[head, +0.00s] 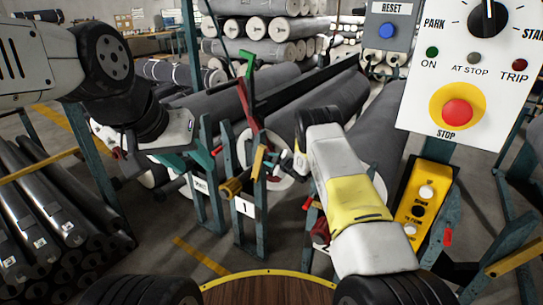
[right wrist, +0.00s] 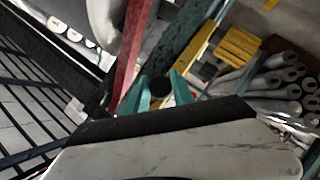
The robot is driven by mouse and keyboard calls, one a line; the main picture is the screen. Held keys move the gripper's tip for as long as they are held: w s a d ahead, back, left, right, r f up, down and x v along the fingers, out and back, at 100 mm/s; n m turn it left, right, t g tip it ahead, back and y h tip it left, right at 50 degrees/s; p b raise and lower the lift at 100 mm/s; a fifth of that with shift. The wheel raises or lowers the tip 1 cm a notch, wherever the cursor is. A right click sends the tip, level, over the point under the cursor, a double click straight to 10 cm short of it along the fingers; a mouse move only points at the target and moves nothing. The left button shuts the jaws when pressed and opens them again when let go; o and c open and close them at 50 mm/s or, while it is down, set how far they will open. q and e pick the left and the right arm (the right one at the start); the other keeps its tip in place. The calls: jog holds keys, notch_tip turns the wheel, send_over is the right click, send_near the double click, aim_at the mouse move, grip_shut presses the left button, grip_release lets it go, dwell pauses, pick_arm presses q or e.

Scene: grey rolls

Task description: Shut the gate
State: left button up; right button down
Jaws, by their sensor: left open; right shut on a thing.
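Teal posts with a white tag marked 1 (head: 243,207) stand mid-picture in the head view. A red bar with a green upper end (head: 245,92) leans up from them; a red bar (right wrist: 133,50) also shows in the right wrist view. I cannot tell which part is the gate. My right gripper (right wrist: 158,88) is shut on a dark round bar (right wrist: 160,84) between its teal fingers, beside the red bar. My left gripper (head: 188,160) is open and empty, left of the posts.
Large grey rolls (head: 318,98) lie behind the posts, with more stacked at the back. A rack of dark rolls (head: 45,215) stands at left. A control panel (head: 465,80) with a red stop button and a yellow button box (head: 422,203) are at right. Some floor is clear between.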

aim_at(265, 156)
jog(key=shift+w+a+r+n+g+h, duration=0.25)
jog(key=shift+w+a+g+h, duration=0.15)
jog(key=shift+a, duration=0.2)
jog(key=shift+w+a+r+n+g+h, duration=0.15)
jog(key=shift+w+a+r+g+h, duration=0.2)
jog(key=shift+a, duration=0.25)
jog(key=shift+s, duration=0.1)
jog(key=c, duration=1.2)
grip_release()
jog(key=shift+o, duration=0.4)
jog(key=shift+r, duration=0.1)
jog(key=shift+d, duration=0.1)
jog(key=v, duration=0.7)
jog(key=shift+s, duration=0.25)
